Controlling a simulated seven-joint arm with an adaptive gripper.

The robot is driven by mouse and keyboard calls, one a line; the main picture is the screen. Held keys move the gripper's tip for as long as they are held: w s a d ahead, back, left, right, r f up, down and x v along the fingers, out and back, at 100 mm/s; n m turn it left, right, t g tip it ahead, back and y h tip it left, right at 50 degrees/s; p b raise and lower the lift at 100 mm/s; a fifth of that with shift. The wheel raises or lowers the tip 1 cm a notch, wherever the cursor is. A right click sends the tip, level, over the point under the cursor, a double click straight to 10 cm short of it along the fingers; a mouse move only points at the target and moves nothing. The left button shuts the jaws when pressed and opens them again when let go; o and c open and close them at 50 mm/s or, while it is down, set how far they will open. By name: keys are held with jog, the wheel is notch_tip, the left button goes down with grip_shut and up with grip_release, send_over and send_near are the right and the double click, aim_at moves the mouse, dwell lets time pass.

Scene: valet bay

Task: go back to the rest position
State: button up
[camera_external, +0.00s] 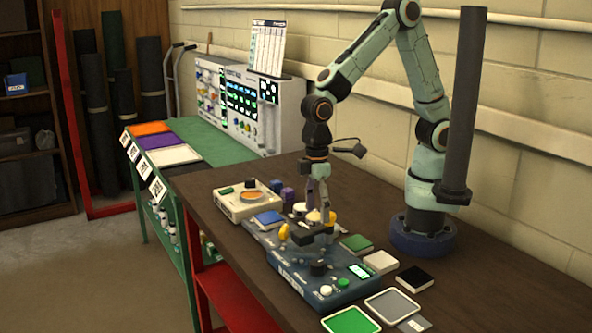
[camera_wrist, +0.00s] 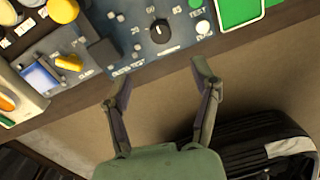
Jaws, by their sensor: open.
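My gripper (camera_external: 318,205) points down from my bent arm, at the level of the blue test device (camera_external: 300,262) in the external view. In the wrist view my gripper (camera_wrist: 161,74) has its two fingers spread wide with nothing between them. The fingertips show against the near edge of the device (camera_wrist: 125,38) and the bench edge, with the floor visible below and between the fingers. The device's black knob (camera_wrist: 160,31) lies just past the tips. I cannot tell the exact height of the tips or whether they touch anything.
A cream device (camera_external: 247,203), a green tray (camera_external: 351,320), a grey tray (camera_external: 392,305) and small tiles crowd the brown bench (camera_external: 205,190). A dark vertical post (camera_external: 465,110) stands beside my arm. A black rounded object (camera_wrist: 265,145) lies below at right in the wrist view.

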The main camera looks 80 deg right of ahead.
dwell(0.3)
jog(key=w+d+r+m+t, duration=0.1)
jog(key=d+r+m+t, duration=0.15)
jog(key=d+r, duration=0.4)
jog(key=w+d+r+m+t, duration=0.1)
jog(key=w+d+r+m, duration=0.2)
jog(key=d, duration=0.6)
jog(key=s+d+g, duration=0.1)
jog(key=s+d, duration=0.2)
jog(key=s, duration=0.4)
jog(key=s+d+g, duration=0.2)
jog(key=s, duration=0.5)
jog(key=shift+s+d+f+m, duration=0.35)
jog(key=shift+d+f, duration=0.05)
jog(key=shift+f, duration=0.05)
